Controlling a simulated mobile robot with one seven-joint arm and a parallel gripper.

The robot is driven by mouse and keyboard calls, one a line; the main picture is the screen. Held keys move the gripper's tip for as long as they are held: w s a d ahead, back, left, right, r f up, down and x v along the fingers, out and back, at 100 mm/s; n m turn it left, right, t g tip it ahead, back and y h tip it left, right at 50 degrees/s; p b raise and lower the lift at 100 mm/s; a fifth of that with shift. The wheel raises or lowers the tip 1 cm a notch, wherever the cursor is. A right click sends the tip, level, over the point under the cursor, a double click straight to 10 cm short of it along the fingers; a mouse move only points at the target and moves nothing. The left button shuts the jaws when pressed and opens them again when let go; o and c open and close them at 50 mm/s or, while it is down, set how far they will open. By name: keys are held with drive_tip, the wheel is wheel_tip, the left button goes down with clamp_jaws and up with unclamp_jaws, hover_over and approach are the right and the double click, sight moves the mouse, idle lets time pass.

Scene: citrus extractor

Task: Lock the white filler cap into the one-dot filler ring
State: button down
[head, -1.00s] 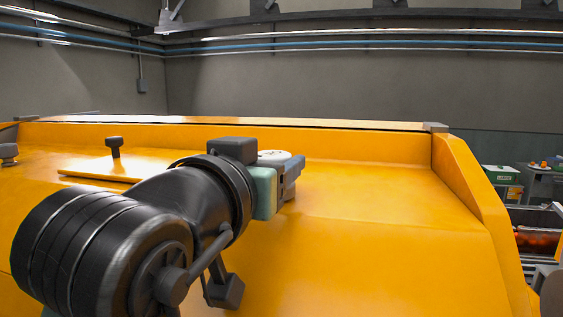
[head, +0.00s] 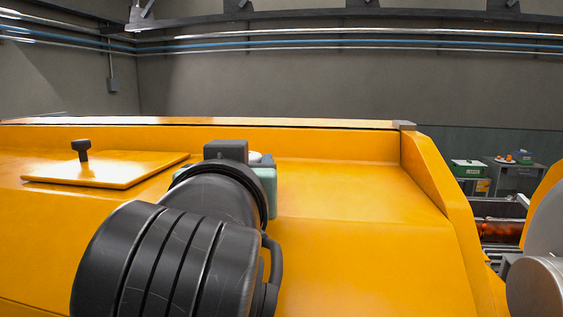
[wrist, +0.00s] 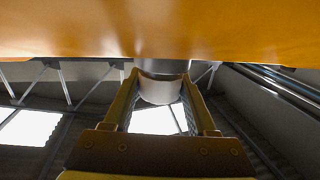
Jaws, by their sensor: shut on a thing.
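My gripper (wrist: 160,78) is shut on the white filler cap (wrist: 160,90), a pale round piece between the two fingers in the wrist view. A grey metallic band (wrist: 162,66) shows just beyond the cap against the orange surface; I cannot tell whether it is a filler ring or whether the cap touches it. In the head view, my black arm hides the fingers. Only a sliver of white (head: 255,157) shows beside the wrist. No dot marking is visible.
The orange machine top (head: 340,195) is broad and mostly clear, with a raised side wall (head: 432,170) at the right. A flat hatch with a dark knob (head: 82,148) lies at the left. Green and orange items (head: 468,168) stand far right.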

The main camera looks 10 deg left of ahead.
drive_tip(key=shift+f+n+g+y, duration=0.25)
drive_tip(key=shift+n+y, duration=0.25)
drive_tip(key=shift+y, duration=0.3)
drive_tip(key=shift+w, duration=0.1)
drive_tip(key=shift+d+n+g+y, duration=0.1)
drive_tip(key=shift+n+g+y, duration=0.15)
drive_tip(key=shift+n+y, duration=0.25)
drive_tip(key=shift+c, duration=0.6)
unclamp_jaws()
drive_tip(key=shift+r+y, duration=0.1)
drive_tip(key=shift+y, duration=0.2)
drive_tip(key=shift+r, duration=0.1)
